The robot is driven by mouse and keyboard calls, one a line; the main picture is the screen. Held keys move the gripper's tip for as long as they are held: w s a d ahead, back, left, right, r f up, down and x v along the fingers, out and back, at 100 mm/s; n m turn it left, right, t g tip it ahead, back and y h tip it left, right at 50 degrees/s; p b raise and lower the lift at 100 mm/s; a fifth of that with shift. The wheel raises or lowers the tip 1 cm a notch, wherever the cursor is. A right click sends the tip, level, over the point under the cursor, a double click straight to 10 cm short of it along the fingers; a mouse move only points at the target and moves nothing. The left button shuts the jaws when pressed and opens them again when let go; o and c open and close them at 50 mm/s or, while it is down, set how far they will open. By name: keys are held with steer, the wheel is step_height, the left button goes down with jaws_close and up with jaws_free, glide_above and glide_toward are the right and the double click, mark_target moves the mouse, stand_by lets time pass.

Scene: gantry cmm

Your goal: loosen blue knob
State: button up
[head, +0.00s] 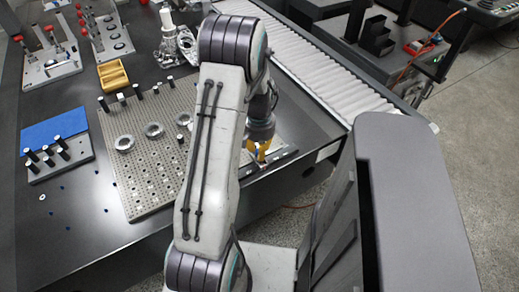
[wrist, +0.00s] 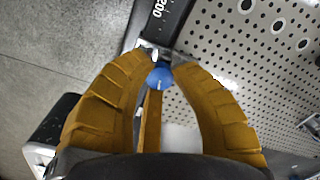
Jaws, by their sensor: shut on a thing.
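The blue knob (wrist: 160,76) shows in the wrist view between the tips of my yellow fingers, with a pale mark on its face. My gripper (wrist: 158,62) is shut on it, one finger on each side. In the head view my gripper (head: 262,152) is at the right edge of the dark table, partly behind my arm. The knob cannot be made out there.
A perforated plate (head: 150,190) with metal rings and black posts lies left of my arm. A ribbed white cover (head: 320,75) runs behind. A yellow tray (head: 112,75) and a blue mat (head: 50,132) lie farther left. Floor (wrist: 60,40) shows beyond the table edge.

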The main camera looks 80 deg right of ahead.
jaws_close()
steer(key=shift+n, duration=0.3)
steer(key=n+b, duration=0.1)
steer(key=n, duration=0.2)
steer(key=shift+f, duration=0.1)
steer(key=shift+n+b, duration=0.7)
steer(key=shift+n, duration=1.2)
steer(key=o, duration=0.8)
jaws_free()
steer(key=shift+r, duration=0.25)
